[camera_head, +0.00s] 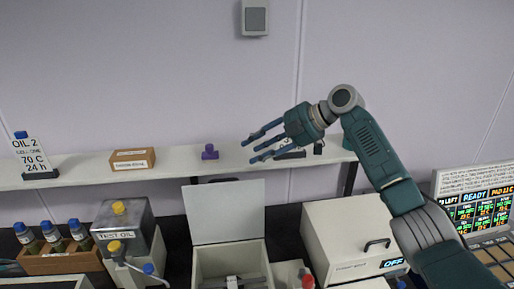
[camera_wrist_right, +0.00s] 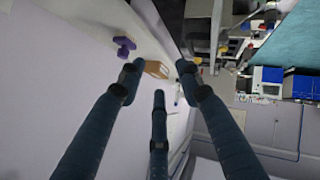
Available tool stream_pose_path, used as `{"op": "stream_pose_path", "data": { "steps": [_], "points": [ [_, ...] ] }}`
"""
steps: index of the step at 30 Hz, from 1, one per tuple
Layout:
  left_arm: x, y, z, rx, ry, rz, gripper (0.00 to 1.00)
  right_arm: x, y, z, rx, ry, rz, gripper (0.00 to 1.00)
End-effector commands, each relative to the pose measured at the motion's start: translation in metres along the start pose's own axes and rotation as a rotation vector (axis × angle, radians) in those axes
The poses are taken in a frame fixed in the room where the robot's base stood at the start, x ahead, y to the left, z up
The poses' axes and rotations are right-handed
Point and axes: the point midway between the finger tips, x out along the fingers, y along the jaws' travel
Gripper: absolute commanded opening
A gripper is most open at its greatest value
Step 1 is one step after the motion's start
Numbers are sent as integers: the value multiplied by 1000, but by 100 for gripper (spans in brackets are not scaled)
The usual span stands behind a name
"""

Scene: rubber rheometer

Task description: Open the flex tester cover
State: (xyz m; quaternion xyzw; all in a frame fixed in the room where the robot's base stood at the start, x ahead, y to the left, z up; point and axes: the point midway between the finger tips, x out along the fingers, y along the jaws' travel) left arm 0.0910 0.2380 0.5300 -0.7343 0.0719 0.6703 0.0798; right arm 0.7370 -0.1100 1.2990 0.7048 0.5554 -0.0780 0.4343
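A pale box (camera_head: 230,262) stands open at the bottom centre of the head view. Its flat cover panel (camera_head: 228,212) stands upright at the back, and grey metal parts show inside. It looks like the flex tester, but no label on it can be read. My right gripper (camera_head: 258,147) is above and to the right of the raised panel, in front of the shelf, touching neither panel nor box. Its three dark fingers are spread and empty; the right wrist view shows them apart too (camera_wrist_right: 160,75). My left gripper is not in view.
A white box with a black handle (camera_head: 377,244) stands right of the open box, beside a lit display panel (camera_head: 487,213). The wall shelf (camera_head: 90,166) carries a small brown box (camera_head: 132,158) and a purple object (camera_head: 209,152). A test oil can (camera_head: 124,226) and bottles stand left.

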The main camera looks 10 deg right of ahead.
Motion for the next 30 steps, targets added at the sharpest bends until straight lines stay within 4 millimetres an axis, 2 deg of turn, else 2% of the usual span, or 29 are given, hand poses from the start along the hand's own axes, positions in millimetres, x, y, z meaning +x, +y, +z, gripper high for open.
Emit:
{"op": "stream_pose_path", "data": {
  "steps": [5,8,21,25,30],
  "points": [
    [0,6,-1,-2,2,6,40,-2,0,0,-1,0,0,35],
    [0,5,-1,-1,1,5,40,-10,1,0,-2,-1,1,35],
    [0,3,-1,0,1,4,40,-97,1,1,0,-1,2,35],
    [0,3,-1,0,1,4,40,-112,1,1,-1,-1,1,35],
    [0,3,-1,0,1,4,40,-120,0,1,0,0,-1,35]
  ]
}}
